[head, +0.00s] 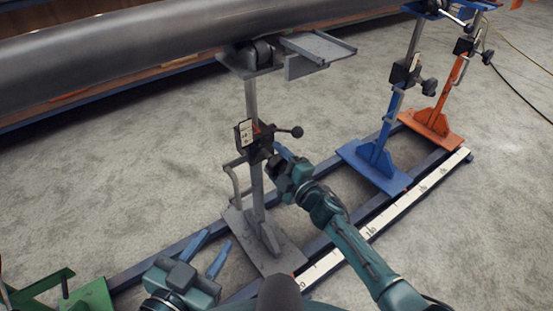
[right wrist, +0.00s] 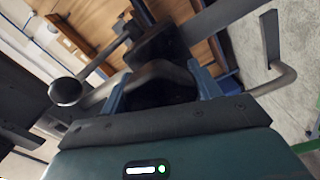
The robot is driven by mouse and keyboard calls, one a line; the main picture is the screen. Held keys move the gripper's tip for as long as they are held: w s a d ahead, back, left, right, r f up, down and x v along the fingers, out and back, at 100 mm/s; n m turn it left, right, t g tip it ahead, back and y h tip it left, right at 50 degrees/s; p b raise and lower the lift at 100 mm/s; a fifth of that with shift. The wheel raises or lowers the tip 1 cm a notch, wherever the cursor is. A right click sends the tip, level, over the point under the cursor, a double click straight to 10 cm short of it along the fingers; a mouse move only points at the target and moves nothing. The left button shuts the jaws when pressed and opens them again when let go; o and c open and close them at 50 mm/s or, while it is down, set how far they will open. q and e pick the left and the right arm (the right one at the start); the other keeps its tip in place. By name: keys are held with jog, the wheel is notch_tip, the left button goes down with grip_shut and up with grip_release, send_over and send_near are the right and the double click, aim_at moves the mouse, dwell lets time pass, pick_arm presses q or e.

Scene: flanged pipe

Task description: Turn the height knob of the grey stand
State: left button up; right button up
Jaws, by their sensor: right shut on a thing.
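The grey stand (head: 255,195) stands upright on its base plate on a blue rail, with a roller head at its top close to a large grey pipe (head: 150,45). Midway up its post is a dark clamp block with a ball-ended lever (head: 297,132) and a tag. My right gripper (head: 276,160) is at this block, just below the lever. In the right wrist view its two blue fingers are shut around a dark knob (right wrist: 160,82), one on each side. In the head view that knob is mostly hidden by the gripper. My left gripper (head: 217,238) is open and empty, low in front of the stand's base.
A blue stand (head: 378,160) and an orange stand (head: 440,112) stand on the rail to the right. A green stand part (head: 85,297) is at the lower left. A white measuring scale (head: 415,190) runs along the front rail. Carpet is free beyond the rails.

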jog(key=shift+f+m, duration=0.1)
jog(key=shift+m, duration=0.2)
jog(key=o, duration=1)
jog(key=shift+s+d, duration=0.2)
jog(key=shift+s, duration=0.05)
pick_arm(q)
jog(key=s+r+n+g+p, duration=0.1)
jog(key=p, duration=0.2)
jog(key=shift+s+a+r+g+y+p, duration=0.1)
jog(key=shift+a+g+y+p, duration=0.2)
jog(key=shift+a+g+y, duration=0.1)
pick_arm(e)
jog(key=v, duration=1.2)
jog(key=shift+s+d, duration=0.15)
jog(key=shift+s, duration=0.1)
jog(key=shift+c, duration=0.4)
